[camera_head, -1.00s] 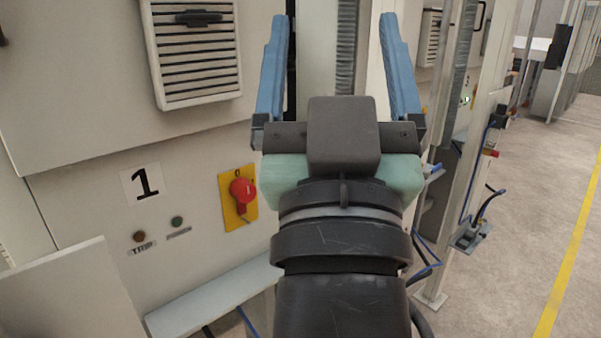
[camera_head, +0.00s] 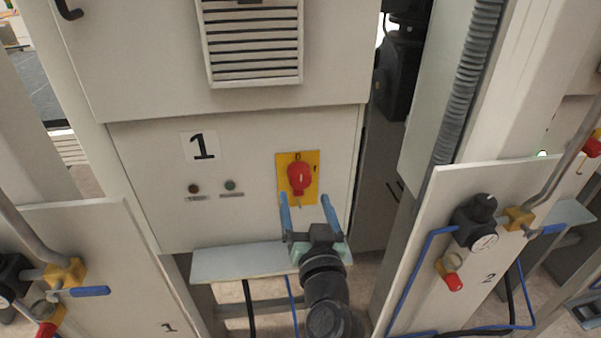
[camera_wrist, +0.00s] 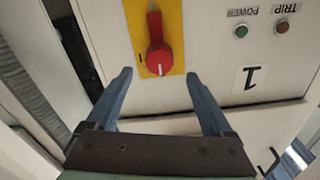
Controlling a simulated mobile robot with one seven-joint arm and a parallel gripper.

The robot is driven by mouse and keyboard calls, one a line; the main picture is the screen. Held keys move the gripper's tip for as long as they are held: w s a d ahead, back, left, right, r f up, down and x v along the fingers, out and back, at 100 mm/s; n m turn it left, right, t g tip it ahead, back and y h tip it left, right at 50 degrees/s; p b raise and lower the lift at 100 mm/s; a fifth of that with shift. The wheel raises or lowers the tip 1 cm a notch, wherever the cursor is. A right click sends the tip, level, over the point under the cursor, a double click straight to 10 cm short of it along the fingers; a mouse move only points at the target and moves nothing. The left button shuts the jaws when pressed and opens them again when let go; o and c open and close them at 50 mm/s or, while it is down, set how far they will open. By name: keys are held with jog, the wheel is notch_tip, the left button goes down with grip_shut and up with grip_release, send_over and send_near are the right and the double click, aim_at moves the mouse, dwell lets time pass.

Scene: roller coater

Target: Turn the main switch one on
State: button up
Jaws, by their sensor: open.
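The main switch is a red rotary knob (camera_head: 299,178) on a yellow plate (camera_head: 312,163), on the pale cabinet panel labelled 1. The knob stands roughly vertical, in line with the 0 mark at the plate's top. My gripper (camera_head: 306,198) is open and empty, with blue fingers just below the knob, spread about as wide as the plate. In the wrist view the picture is upside down; the red knob (camera_wrist: 157,45) sits centred beyond the fingertips of my gripper (camera_wrist: 159,74), not between them. The exact gap to the panel is unclear.
A label 1 (camera_head: 203,146), a dark trip lamp (camera_head: 194,188) and a green power lamp (camera_head: 230,185) are left of the switch. A pale ledge (camera_head: 235,262) lies below. Valve panels stand at left (camera_head: 95,235) and right (camera_head: 430,290).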

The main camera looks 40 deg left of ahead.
aim_at(301, 182)
jog(key=p+x, duration=0.1)
jog(key=x, duration=0.6)
jog(key=shift+w+a, duration=0.15)
jog(key=shift+w, duration=0.1)
grip_shut()
